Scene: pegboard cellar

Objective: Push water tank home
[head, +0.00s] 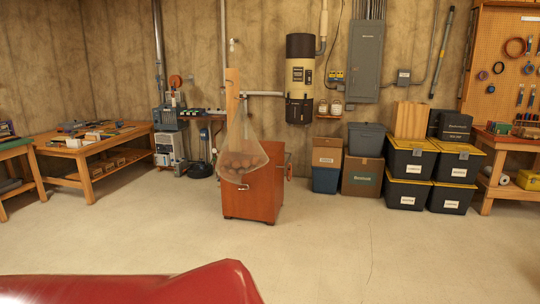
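I see nothing that I can identify for sure as the water tank. A black and cream cylinder (300,80) hangs on the back wall, joined to pipes; it looks like a water heater, and I cannot tell if it is the task's tank. Neither of my grippers shows in the head view.
A reddish wooden cabinet (253,190) with a hanging net bag (241,155) stands mid-floor. Workbenches stand left (85,155) and right (500,165). Black bins with yellow lids (408,170) stand by the back wall. A red surface (150,288) fills the lower left.

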